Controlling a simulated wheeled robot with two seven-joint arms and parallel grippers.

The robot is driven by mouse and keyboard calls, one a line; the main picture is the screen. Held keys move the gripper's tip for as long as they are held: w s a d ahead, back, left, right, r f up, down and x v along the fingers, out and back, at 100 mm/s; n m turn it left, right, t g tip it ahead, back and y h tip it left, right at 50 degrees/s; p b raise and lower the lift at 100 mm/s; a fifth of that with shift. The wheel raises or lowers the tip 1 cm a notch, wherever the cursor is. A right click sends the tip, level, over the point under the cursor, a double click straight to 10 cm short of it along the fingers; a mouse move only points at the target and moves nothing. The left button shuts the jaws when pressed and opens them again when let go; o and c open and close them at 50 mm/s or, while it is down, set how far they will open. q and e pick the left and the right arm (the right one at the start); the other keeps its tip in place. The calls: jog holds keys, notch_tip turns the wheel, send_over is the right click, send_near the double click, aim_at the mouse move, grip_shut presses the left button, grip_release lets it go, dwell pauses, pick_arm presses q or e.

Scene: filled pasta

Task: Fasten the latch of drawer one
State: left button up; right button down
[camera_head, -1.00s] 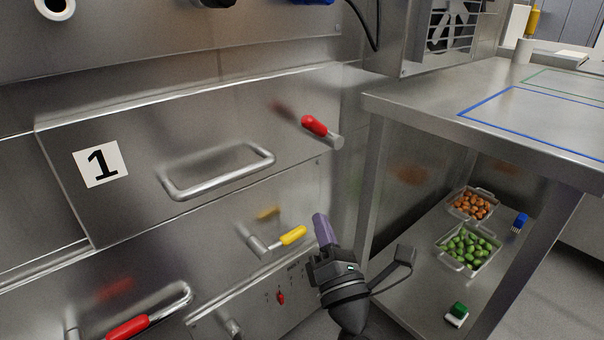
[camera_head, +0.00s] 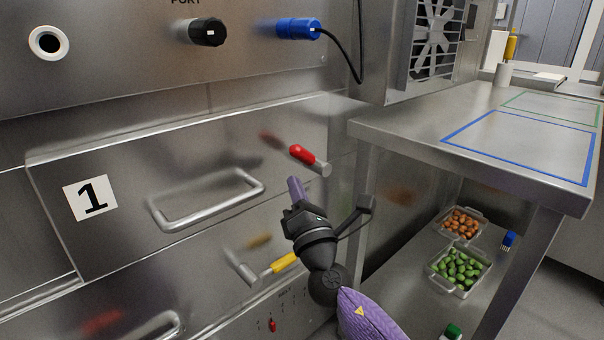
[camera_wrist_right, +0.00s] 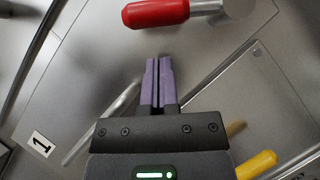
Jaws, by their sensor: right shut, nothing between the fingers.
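Drawer one (camera_head: 130,180) has a steel front, a "1" label (camera_head: 90,198) and a bar handle (camera_head: 205,205). Its latch with a red grip (camera_head: 302,154) sits at the drawer's upper right, the steel pivot end at the right and the grip pointing left. The red latch (camera_wrist_right: 158,13) also shows at the top of the right wrist view. My right gripper (camera_head: 295,184) is shut and empty, its purple fingers just below the red latch and apart from it. The fingertips (camera_wrist_right: 158,62) point toward the red grip in the wrist view. My left gripper is not in view.
A steel table (camera_head: 400,130) with blue and green outlines stands at the right. Its lower shelf holds trays of brown (camera_head: 462,223) and green items (camera_head: 459,267). A black cable (camera_head: 360,60) hangs above.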

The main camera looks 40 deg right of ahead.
aim_at(305, 158)
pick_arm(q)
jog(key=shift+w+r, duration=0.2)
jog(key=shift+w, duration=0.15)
pick_arm(e)
jog(key=shift+w+d+r, duration=0.25)
jog(key=shift+d+r, duration=0.45)
jog(key=shift+r, duration=0.2)
pick_arm(q)
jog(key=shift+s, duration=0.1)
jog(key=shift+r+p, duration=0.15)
jog(key=shift+p, duration=0.15)
pick_arm(e)
jog(key=shift+r, duration=0.1)
